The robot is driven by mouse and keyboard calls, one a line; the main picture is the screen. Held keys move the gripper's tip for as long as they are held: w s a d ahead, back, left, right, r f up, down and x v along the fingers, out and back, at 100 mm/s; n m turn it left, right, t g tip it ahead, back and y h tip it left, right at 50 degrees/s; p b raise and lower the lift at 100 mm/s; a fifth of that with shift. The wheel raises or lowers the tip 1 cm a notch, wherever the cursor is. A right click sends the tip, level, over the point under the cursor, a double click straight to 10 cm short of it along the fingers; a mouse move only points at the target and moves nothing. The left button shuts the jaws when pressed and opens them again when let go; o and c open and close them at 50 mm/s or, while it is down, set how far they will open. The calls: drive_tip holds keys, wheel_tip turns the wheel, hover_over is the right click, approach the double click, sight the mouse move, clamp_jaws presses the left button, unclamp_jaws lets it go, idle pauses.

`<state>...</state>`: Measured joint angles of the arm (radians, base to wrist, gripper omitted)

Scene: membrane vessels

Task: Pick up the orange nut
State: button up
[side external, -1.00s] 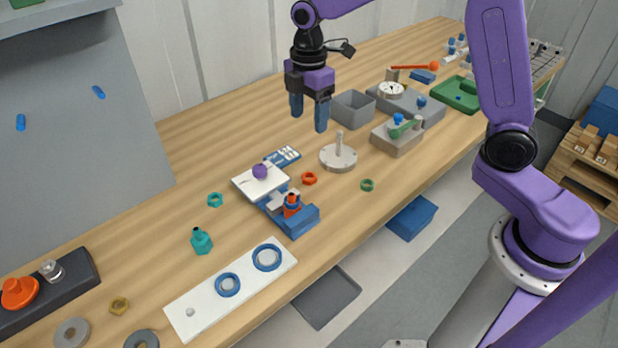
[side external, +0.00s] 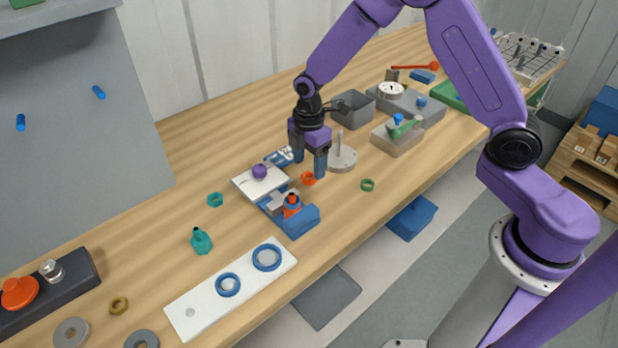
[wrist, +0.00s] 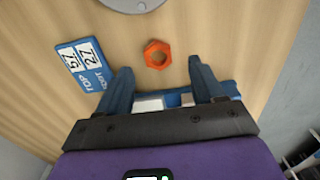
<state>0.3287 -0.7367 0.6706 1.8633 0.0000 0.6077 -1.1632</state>
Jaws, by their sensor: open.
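The orange nut (side external: 309,178) lies flat on the wooden table, between the blue fixture and the round grey plate. In the wrist view the nut (wrist: 157,54) is a hexagonal ring with a hole, just beyond the fingertips and roughly centred between them. My gripper (side external: 308,170) points down, low over the table at the nut, with one blue finger close to its right side. In the wrist view my gripper (wrist: 159,70) has its two blue fingers spread apart with nothing between them. The gap between fingertips and table is hard to judge.
The blue fixture (side external: 304,220) with a white plate (side external: 250,186) and purple knob stands left of the nut. The round grey plate (side external: 343,158) with a post is to the right. A blue label card (wrist: 82,66) lies nearby. A green nut (side external: 367,185) sits nearer the front edge.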

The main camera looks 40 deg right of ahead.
sight(309, 171)
drive_tip(key=shift+w+f, duration=0.1)
drive_tip(key=shift+f, duration=1.7)
drive_tip(key=c, duration=1.1)
drive_tip(key=shift+r, duration=0.1)
